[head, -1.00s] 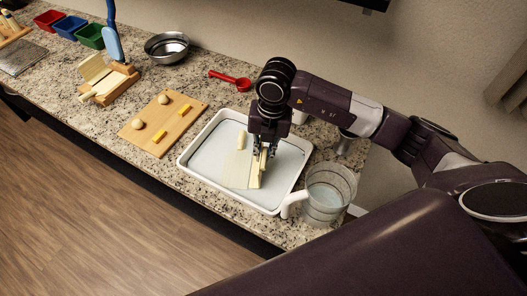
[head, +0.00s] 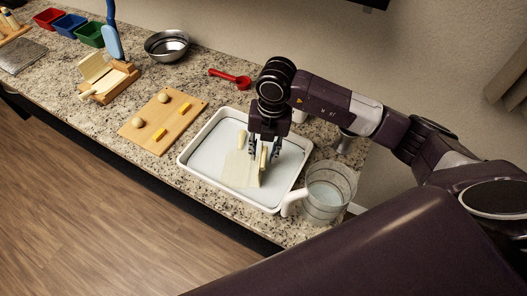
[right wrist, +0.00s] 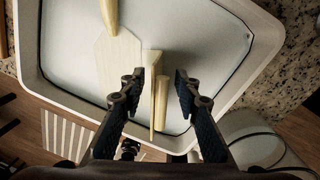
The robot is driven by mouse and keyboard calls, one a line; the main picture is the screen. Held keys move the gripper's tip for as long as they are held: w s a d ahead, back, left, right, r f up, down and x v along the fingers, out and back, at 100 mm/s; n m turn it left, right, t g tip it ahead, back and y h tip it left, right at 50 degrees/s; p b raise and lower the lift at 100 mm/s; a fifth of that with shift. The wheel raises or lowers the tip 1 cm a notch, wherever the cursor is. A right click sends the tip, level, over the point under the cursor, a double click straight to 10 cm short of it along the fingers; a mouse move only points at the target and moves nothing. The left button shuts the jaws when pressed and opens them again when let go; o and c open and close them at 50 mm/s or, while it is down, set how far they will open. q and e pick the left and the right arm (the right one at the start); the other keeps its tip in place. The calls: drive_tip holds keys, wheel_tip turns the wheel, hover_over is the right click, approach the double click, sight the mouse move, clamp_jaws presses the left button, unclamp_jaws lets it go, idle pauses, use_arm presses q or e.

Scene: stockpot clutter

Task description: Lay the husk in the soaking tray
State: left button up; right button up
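The soaking tray (head: 190,155) is a white, shallow, rectangular tray near the front edge of the counter. One pale cream husk (head: 240,172), a flat sheet with a thick rounded end, lies flat in it; it also shows in the right wrist view (right wrist: 118,60). A second pale husk (head: 263,165) stands nearly on edge beside it, seen edge-on between my fingers in the right wrist view (right wrist: 154,80). My right gripper (right wrist: 158,85) is open around this second husk, with a clear gap to the right finger. My left gripper is not in view.
A clear measuring jug (head: 328,190) with a white handle stands close to the tray's right side. A red scoop (head: 230,78) and metal bowl (head: 167,45) are behind.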

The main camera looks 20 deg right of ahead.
drive_tip(key=r+b, duration=0.1)
drive_tip(key=r, duration=0.2)
drive_tip(key=r+b, duration=0.1)
drive_tip(key=r, duration=0.3)
drive_tip(key=d+r+b, duration=0.1)
drive_tip(key=r, duration=0.3)
drive_tip(key=shift+s, duration=0.2)
drive_tip(key=shift+s+r, duration=0.1)
drive_tip(key=shift+r, duration=0.4)
